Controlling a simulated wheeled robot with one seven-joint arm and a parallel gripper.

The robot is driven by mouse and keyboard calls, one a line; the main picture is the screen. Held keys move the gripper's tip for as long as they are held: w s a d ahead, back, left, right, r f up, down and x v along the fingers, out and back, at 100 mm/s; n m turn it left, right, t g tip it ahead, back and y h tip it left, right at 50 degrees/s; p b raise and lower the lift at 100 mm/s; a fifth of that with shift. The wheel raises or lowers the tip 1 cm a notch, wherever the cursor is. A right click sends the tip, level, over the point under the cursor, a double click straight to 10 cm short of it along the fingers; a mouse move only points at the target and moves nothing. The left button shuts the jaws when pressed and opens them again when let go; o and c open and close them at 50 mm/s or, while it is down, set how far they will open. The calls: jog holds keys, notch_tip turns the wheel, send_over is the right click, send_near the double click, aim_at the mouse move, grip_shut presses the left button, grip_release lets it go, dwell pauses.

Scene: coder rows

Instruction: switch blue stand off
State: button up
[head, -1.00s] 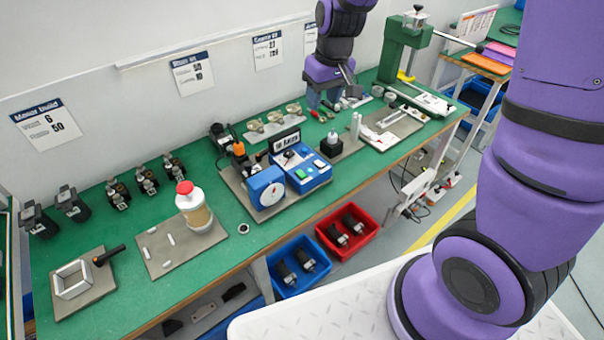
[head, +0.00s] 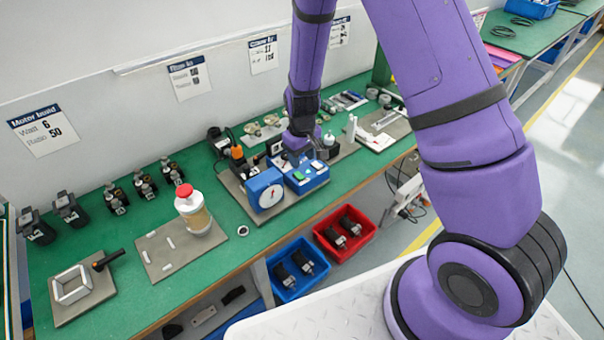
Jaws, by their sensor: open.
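The blue stand (head: 309,181) is a blue box on a grey mat on the green bench. Its top carries a green button (head: 299,176) and a second small light-and-green button (head: 317,165). A blue box with a round white dial (head: 271,196) stands against its left side. My gripper (head: 304,157) points down over the back part of the blue stand's top and is open, with nothing seen in it. It hides the rear of the top and most of the label sign behind. I cannot tell whether the fingers touch the stand.
A white-and-tan jar with a red lid (head: 193,212) stands on a mat to the left. White upright posts (head: 351,130) stand to the right of the stand. Red (head: 345,234) and blue (head: 298,270) bins sit below the bench edge. The bench strip in front is mostly clear.

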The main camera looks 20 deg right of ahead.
aim_at(302, 178)
notch_tip(302, 178, down, 7)
dwell(0.3)
